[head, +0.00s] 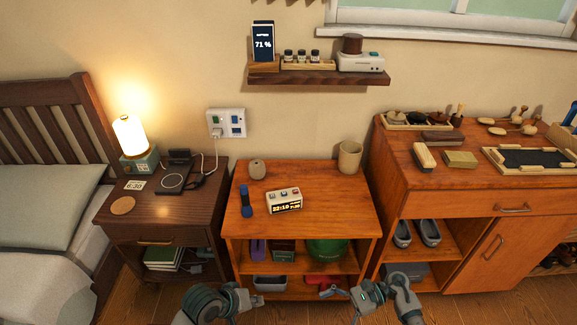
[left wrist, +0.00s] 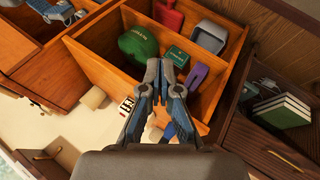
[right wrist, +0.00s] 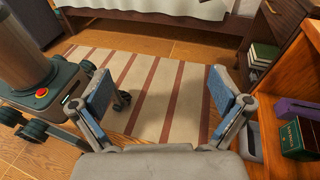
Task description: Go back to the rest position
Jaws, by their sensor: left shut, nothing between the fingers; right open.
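My left gripper (head: 256,300) is at the lower middle of the head view, low in front of the orange wooden shelf unit (head: 240,230). In the left wrist view its fingers (left wrist: 160,72) are together with nothing between them. My right gripper (head: 332,290) is to its right, also low before the shelf unit. In the right wrist view its fingers (right wrist: 152,78) stand wide apart and empty, above a striped rug (right wrist: 150,100). Neither gripper holds anything.
A digital clock (head: 284,201), a blue flashlight (head: 246,199) and a beige cup (head: 350,157) stand on the unit. A dark nightstand (head: 155,216) is left and a cabinet (head: 480,190) right. A green bag (left wrist: 138,45) lies inside the shelf.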

